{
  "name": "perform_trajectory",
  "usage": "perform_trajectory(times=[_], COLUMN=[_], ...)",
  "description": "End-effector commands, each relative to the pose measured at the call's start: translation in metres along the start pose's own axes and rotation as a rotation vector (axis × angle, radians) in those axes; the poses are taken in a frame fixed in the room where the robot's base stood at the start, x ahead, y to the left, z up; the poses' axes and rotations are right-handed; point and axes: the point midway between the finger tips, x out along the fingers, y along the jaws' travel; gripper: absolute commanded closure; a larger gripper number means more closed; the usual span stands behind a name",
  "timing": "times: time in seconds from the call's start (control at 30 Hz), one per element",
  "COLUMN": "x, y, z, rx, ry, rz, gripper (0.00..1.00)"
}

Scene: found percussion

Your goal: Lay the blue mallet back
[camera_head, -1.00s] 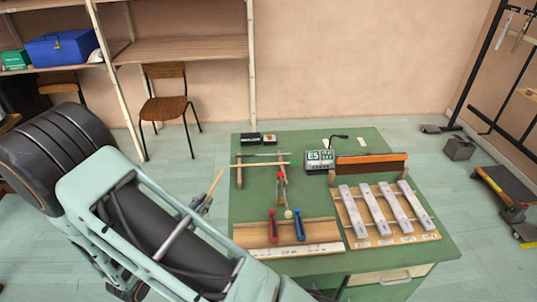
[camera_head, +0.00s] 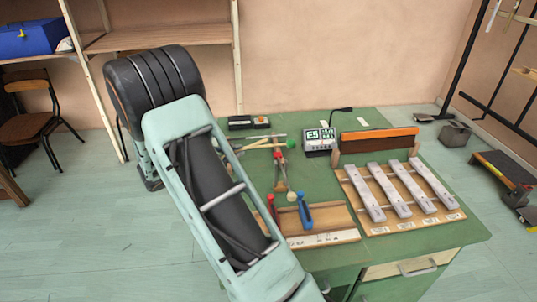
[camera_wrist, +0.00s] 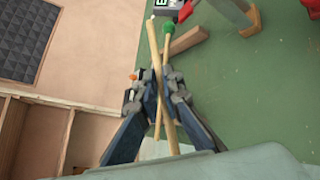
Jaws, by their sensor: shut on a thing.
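My gripper (camera_wrist: 156,88) is shut on a thin pale wooden stick (camera_wrist: 153,45) with a bare cream tip at the top of the wrist view. The stick's other end runs out of sight below the jaws, so no blue head shows. A second stick with a green head (camera_wrist: 168,28) crosses beneath it; the green head (camera_head: 291,143) also shows in the head view, beside the wooden rest (camera_head: 279,178) on the green table. Whether the held stick touches the rest or the green-headed stick cannot be told. In the head view my arm hides the gripper.
The green table (camera_head: 370,262) carries a bar instrument (camera_head: 455,214) at right, a grey display box (camera_head: 319,142) at the back, and a wooden board (camera_head: 335,220) with red-handled (camera_head: 273,207) and blue-handled (camera_head: 305,212) items in front.

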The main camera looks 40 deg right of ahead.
Motion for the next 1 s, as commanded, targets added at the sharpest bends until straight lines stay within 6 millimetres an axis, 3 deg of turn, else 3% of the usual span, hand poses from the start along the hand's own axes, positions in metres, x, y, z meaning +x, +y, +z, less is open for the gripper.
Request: perform_trajectory(times=[0.03, 0.1, 0.4, 0.6, 1.0], x=[0.020, 0.040, 0.108, 0.125, 0.126], y=[-0.006, -0.006, -0.005, -0.003, -0.002], z=[-0.002, 0.002, 0.027, 0.038, 0.040], rx=[0.044, 0.098, 0.288, 0.341, 0.346], ry=[-0.010, -0.018, -0.054, -0.064, -0.066], rz=[-0.015, -0.032, -0.078, -0.086, -0.086], gripper=[1.00, 1.00, 1.00, 1.00, 1.00])
